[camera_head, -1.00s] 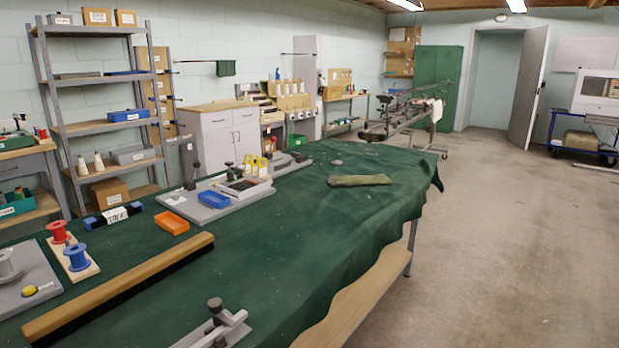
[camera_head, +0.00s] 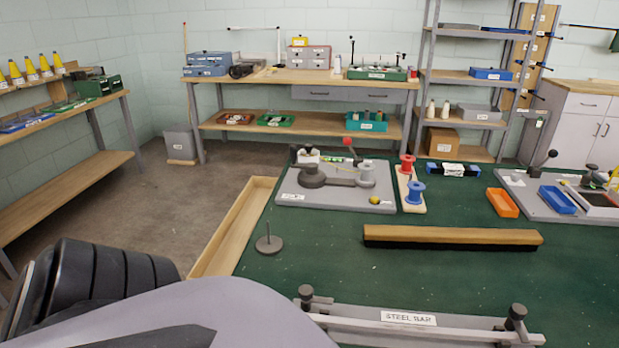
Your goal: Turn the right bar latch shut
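The steel bar fixture (camera_head: 360,322) lies at the bottom of the head view, with a white label reading "STEEL BAR" (camera_head: 408,318). The right bar latch (camera_head: 517,312) is at its right end, with a dark round knob on top. The left bar latch (camera_head: 306,292) has a similar knob at the other end. I cannot tell whether either latch is turned shut. The bottom edge of the picture cuts off part of the fixture. A grey link of my arm fills the lower left, beside the fixture's left end. Neither gripper is in view.
A wooden brush bar (camera_head: 450,236) lies on the green cloth (camera_head: 310,262) behind the fixture. A grey board (camera_head: 300,198), red and blue spools (camera_head: 414,193), an orange tray (camera_head: 502,203) and a small weight stand (camera_head: 268,243) are further around. The cloth between brush and fixture is clear.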

